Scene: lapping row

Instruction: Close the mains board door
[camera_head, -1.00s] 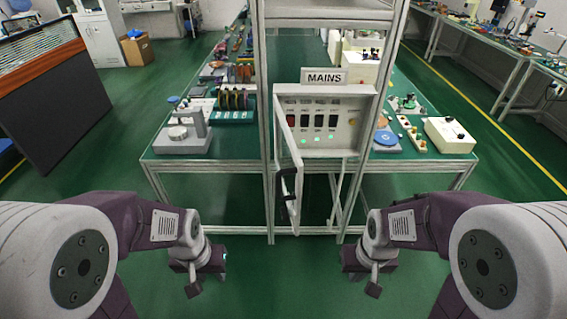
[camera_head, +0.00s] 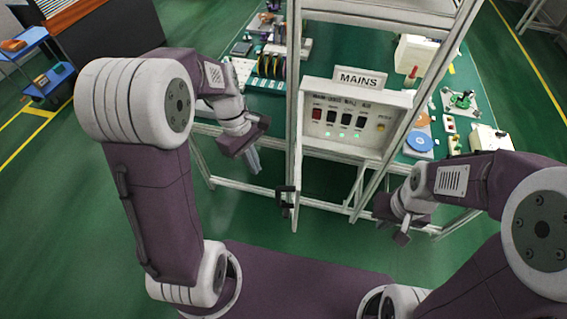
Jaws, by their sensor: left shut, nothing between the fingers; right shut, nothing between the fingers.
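The mains board (camera_head: 355,142) is a pale panel under a MAINS sign, with several switches and green lights showing. Its door stands open at the panel's left side and appears nearly edge-on, so its faces are mostly hidden. The door's black handle (camera_head: 286,197) sticks out low, below the panel's left edge. My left gripper (camera_head: 256,166) is shut and empty, left of the door with a gap between them. My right gripper (camera_head: 402,238) is shut and empty, low and right of the board, apart from the door.
A metal frame (camera_head: 294,60) holds the board. Green benches with parts and spools (camera_head: 270,66) stand behind it on both sides. A blue disc (camera_head: 419,141) lies on the right bench. A blue cart (camera_head: 45,65) stands far left. Green floor is clear at the left.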

